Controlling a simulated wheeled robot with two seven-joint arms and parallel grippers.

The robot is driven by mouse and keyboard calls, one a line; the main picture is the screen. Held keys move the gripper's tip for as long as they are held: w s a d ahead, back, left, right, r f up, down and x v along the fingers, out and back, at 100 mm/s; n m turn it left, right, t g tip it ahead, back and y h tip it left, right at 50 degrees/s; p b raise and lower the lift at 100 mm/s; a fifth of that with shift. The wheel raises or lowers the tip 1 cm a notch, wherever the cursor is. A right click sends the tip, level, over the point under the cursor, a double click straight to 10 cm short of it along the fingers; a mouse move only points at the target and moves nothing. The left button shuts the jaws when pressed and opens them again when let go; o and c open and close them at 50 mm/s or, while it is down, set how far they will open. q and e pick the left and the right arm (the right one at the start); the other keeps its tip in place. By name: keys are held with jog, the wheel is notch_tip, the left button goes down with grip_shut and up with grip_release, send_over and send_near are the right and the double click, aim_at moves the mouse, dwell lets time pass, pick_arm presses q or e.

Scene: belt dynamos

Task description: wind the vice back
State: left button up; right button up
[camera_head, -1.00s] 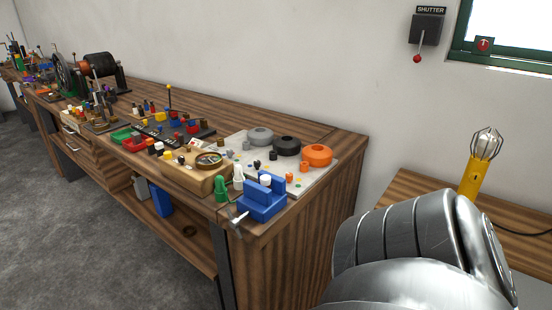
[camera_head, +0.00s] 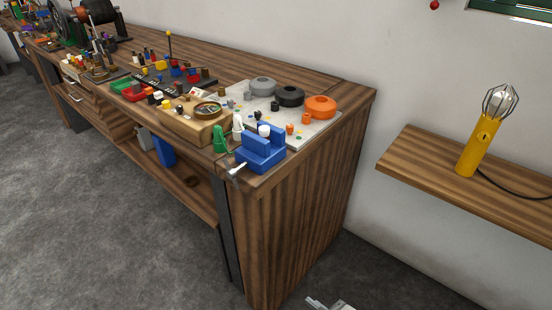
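The blue vice (camera_head: 261,156) stands on the near right corner of the workbench. A small white cylindrical piece (camera_head: 264,130) shows between its two upright jaws. Its pale metal screw handle (camera_head: 236,171) sticks out at the front left, over the bench edge. A small grey metal part (camera_head: 328,304), which looks like a bit of my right gripper, shows at the bottom edge, low and well apart from the vice. Most of it is cut off, so its opening cannot be seen. My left gripper is out of view.
A green and a white small bottle-like piece stand beside the vice, near a wooden tray (camera_head: 190,125). A pale board (camera_head: 325,128) holds grey, black and orange rings. A yellow caged lamp (camera_head: 478,145) stands on a wall shelf (camera_head: 420,165). Floor between bench and shelf is clear.

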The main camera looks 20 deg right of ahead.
jog(key=w+a+r+n, duration=0.3)
jog(key=w+n, duration=0.2)
jog(key=n, duration=0.4)
jog(key=n+t+h+b, duration=0.2)
jog(key=n+t, duration=0.6)
jog(key=n, duration=1.8)
send_near(226, 165)
jog(key=w, duration=1)
jog(key=shift+w+a+r, duration=0.2)
jog(key=shift+w+a, duration=0.1)
jog(key=shift+a, duration=0.05)
grip_shut()
